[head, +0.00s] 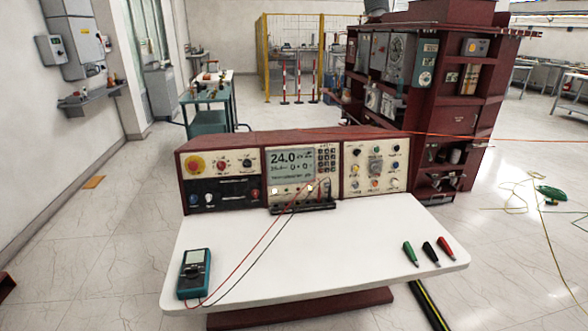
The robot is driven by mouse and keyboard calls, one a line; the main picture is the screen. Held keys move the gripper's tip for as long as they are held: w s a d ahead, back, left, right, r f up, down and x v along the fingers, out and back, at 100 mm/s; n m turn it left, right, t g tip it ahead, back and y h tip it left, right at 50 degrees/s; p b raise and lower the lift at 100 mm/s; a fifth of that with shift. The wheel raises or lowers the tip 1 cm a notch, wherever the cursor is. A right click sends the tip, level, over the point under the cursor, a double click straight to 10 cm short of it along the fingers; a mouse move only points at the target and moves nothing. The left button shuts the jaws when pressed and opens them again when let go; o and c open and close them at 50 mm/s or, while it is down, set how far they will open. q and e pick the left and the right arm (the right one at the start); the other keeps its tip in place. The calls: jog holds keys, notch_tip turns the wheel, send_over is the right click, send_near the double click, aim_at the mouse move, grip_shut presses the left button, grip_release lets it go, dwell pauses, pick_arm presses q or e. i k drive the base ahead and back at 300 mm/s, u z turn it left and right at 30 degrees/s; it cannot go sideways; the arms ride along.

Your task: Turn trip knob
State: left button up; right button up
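A dark red control console (290,137) stands at the back of a white table (320,245). Its left module has a red button (194,164) in a yellow ring, small knobs to its right, and blue, white and red knobs on a black panel below. A display (290,162) reading 24.0 is in the middle. The right module has several small coloured knobs around a larger grey selector knob (375,164). The labels are too small to read, so I cannot tell which is the trip knob. Neither of my grippers is in view.
A teal multimeter (194,274) lies at the table's front left, with red and black leads running to the console. Green, black and red probes (429,254) lie at the right. The table's middle is otherwise clear. A dark red cabinet (452,110) stands behind right.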

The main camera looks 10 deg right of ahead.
aim_at(222, 164)
jog(key=k, duration=0.6)
jog(key=z, duration=0.6)
jog(key=i, duration=1.3)
